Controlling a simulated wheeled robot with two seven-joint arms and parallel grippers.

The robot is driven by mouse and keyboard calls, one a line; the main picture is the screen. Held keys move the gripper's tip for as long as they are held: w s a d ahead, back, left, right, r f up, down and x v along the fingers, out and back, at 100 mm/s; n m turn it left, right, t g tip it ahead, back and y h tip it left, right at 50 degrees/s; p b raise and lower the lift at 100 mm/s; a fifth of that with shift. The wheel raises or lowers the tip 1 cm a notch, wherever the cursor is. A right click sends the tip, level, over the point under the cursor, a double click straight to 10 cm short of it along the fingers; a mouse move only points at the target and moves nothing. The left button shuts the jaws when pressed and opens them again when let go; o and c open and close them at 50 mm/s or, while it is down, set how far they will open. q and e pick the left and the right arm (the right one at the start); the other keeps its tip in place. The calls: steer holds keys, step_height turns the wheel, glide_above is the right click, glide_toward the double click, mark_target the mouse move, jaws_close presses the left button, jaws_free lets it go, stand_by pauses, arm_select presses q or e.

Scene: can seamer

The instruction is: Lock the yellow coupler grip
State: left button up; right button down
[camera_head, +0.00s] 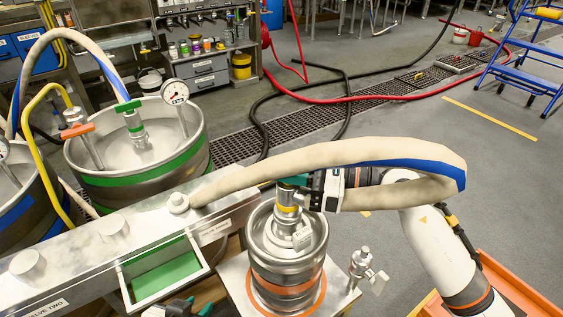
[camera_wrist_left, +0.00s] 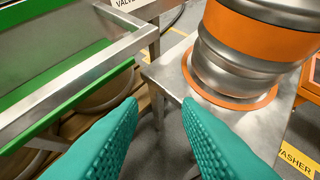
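The small keg (camera_head: 287,262) with orange bands stands upright on a metal stand, and its orange-banded side also shows in the left wrist view (camera_wrist_left: 262,32). A coupler sits on top of it, with a yellow part (camera_head: 288,208) visible just below my right gripper (camera_head: 294,182). The right gripper's teal fingertip is at the coupler's upper end; the fingers' far side is hidden, so its grasp is unclear. My left gripper (camera_head: 192,308) is low, left of the keg; the left wrist view shows its two teal fingers (camera_wrist_left: 160,135) apart with nothing between them.
A thick beige hose (camera_head: 330,155) loops from the metal counter over my right arm. A green-bottomed tray (camera_head: 166,275) lies left of the keg. A small metal valve (camera_head: 361,265) stands on the stand's right side. A green-banded keg (camera_head: 140,165) is behind left.

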arm_select(q)
steer(key=s+a+f+g+y+p, duration=0.1)
steer(key=s+a+f+g+p, duration=0.3)
steer(key=s, duration=0.3)
arm_select(e)
steer(key=shift+w+r+m+t+b, duration=0.1)
steer(key=shift+m+t+b, duration=0.6)
steer(key=shift+t, duration=0.4)
steer(key=m+t+h+p, duration=0.1)
steer(key=m+t+p, duration=0.1)
steer(key=p, duration=0.3)
steer(key=shift+w+d+t+h, duration=0.1)
steer(key=shift+t+h, duration=0.2)
steer(key=t+p, duration=0.1)
steer(key=p, duration=0.2)
steer(key=shift+m+h, duration=0.4)
arm_select(q)
steer(key=s+f+g, duration=0.1)
steer(key=s+f, duration=0.2)
steer(key=f, duration=0.7)
steer(key=s+f+g, duration=0.2)
steer(key=f, duration=0.9)
steer(key=shift+s+d+f, duration=0.2)
steer(key=shift+s+d, duration=0.2)
arm_select(e)
steer(key=c, duration=1.5)
jaws_free()
